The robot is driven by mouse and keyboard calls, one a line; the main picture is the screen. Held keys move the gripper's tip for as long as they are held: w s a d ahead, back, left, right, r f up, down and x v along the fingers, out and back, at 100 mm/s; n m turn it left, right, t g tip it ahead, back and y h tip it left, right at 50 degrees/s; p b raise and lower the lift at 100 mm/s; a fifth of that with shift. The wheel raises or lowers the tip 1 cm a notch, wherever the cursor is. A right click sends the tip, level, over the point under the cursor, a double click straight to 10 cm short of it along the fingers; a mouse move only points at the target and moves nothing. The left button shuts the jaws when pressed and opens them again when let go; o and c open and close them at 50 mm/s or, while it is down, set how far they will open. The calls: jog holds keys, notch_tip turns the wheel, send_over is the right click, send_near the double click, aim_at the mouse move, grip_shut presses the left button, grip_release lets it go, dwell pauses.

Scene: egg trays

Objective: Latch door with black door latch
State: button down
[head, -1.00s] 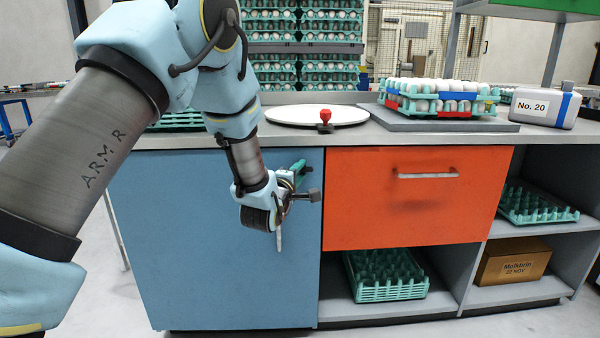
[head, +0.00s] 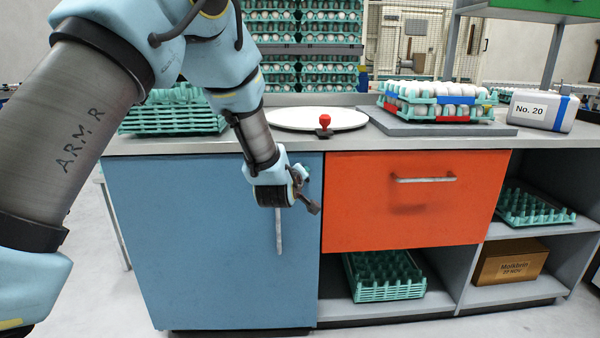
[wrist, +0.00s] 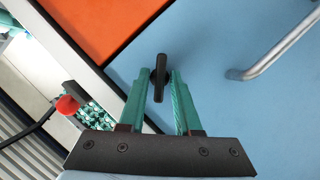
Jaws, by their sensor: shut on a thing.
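The blue door (head: 190,250) is on the left of the counter and looks flush with its front. It has a vertical metal handle (head: 279,230), which also shows in the wrist view (wrist: 280,48). The small black door latch (wrist: 159,68) is near the door's upper right corner. My gripper (wrist: 159,76) has its green fingers on either side of the latch and is shut on it. In the head view my wrist and gripper (head: 304,172) largely hide the latch.
An orange drawer (head: 410,205) with a bar handle is just right of the door. On the counter top (head: 350,140) are a round white board (head: 280,118), a red knob (head: 325,119), egg trays (head: 437,105) and a No. 20 container (head: 540,115). Floor in front is clear.

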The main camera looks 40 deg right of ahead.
jog(key=m+t+y+p, duration=0.1)
jog(key=m+p, duration=0.2)
jog(key=p, duration=0.1)
jog(key=m+y+p, duration=0.2)
jog(key=p, duration=0.2)
jog(key=shift+s+d+r+m+t+y, duration=0.1)
jog(key=shift+d+r+m+t+y, duration=0.1)
jog(key=shift+m+t+y, duration=0.15)
jog(key=shift+f+t, duration=0.1)
jog(key=shift+t, duration=0.15)
jog(key=c, duration=0.9)
grip_release()
jog(key=v, duration=1.1)
